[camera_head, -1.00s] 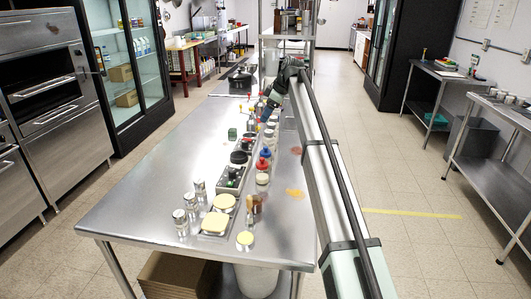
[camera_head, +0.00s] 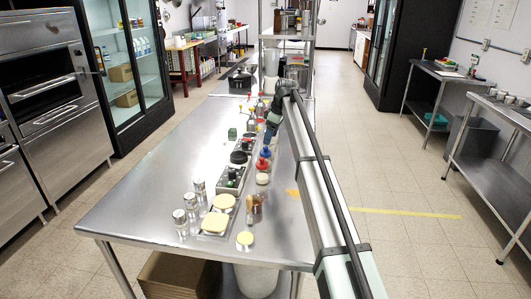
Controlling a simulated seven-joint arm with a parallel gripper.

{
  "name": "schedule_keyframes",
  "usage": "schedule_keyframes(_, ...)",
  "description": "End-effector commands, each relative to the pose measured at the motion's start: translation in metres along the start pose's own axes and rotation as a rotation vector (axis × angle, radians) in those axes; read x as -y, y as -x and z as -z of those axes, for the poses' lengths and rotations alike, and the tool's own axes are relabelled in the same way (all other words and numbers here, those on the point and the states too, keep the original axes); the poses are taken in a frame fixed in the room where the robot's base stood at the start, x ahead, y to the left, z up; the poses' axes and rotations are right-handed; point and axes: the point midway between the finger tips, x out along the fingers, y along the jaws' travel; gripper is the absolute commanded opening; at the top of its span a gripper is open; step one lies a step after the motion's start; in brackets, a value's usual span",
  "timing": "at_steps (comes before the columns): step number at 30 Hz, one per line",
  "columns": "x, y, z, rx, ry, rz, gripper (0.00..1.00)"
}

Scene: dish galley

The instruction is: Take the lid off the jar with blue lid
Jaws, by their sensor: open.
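The jar with the blue lid (camera_head: 265,153) stands on the steel table, with its blue top visible just behind the red-lidded jar. My gripper (camera_head: 268,142) points down, just above and behind the blue lid in the picture. It is open. The fingertips are tiny and dark here, so I cannot tell whether they are around the lid or still clear of it. The lid appears to sit on its jar, though the jar's body is mostly hidden.
The red-lidded jar (camera_head: 262,164) and a pale round lid (camera_head: 262,179) stand close in front. A dark tray of small items (camera_head: 230,183) lies to the left. The left half of the steel table (camera_head: 150,185) is clear.

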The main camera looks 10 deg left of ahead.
Motion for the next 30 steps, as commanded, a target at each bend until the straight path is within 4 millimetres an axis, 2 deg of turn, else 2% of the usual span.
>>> schedule_keyframes(8,0.003,-0.016,-0.001,0.0,0.0,0.001,0.72)
schedule_keyframes(18,0.007,-0.055,0.0,0.0,0.001,0.0,0.72)
schedule_keyframes(26,0.007,-0.058,0.0,0.0,0.001,-0.001,0.72)
schedule_keyframes(30,0.007,-0.058,0.0,0.0,0.001,0.0,0.58)
